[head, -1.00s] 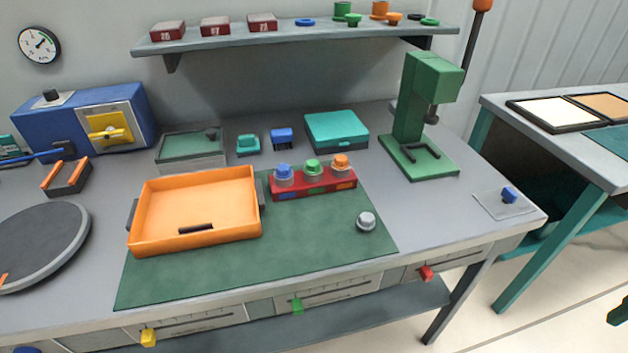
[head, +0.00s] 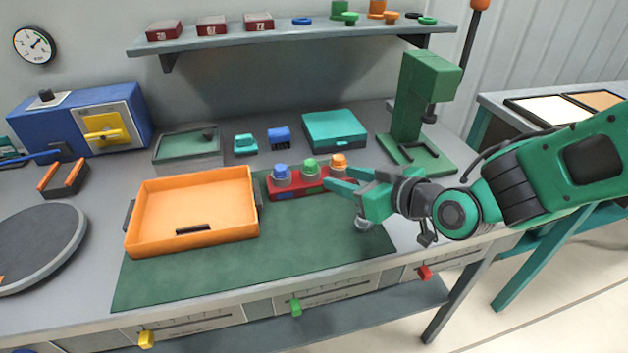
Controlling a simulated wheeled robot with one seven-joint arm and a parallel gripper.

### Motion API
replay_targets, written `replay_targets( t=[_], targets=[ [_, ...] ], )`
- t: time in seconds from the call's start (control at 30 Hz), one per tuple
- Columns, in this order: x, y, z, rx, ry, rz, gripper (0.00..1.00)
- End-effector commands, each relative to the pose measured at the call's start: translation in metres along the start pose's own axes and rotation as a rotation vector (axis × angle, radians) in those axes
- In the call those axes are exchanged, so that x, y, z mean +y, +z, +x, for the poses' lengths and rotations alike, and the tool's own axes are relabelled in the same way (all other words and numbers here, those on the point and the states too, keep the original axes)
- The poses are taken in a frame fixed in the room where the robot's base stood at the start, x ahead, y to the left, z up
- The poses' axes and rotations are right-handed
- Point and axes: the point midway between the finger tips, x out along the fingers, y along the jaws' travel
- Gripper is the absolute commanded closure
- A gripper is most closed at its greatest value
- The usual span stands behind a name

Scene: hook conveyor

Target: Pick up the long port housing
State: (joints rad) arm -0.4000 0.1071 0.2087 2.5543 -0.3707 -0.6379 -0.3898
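Two small blocks that could be port housings stand behind the green mat: a teal one (head: 245,144) and a blue one (head: 279,138). I cannot tell for sure which, if either, is the long port housing. My gripper (head: 338,178) reaches in from the right, with its teal fingers apart and pointing left. It appears in front of the right end of the red holder (head: 290,190), which carries blue, green and orange capped pieces. Nothing shows between the fingers. A silver round piece (head: 362,224) is partly hidden below the gripper.
An orange tray (head: 140,235) stands on the left of the green mat (head: 290,257). A teal case (head: 334,131), a lidded grey-green box (head: 187,145) and a green press (head: 410,105) stand at the back. The mat's front is clear.

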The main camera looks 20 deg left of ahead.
Motion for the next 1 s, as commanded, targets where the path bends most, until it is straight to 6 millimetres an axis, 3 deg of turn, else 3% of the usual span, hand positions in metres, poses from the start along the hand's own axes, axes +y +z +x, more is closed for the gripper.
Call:
replay_targets(
  t=[0.3,0.63,1.0],
  targets=[
    [-0.003,-0.001,0.041,0.006,-0.006,-0.001,0.6],
    [-0.003,-0.001,0.063,0.005,-0.004,0.0,0.6],
    [-0.004,-0.001,0.105,0.005,-0.003,0.0,0.6]
  ],
)
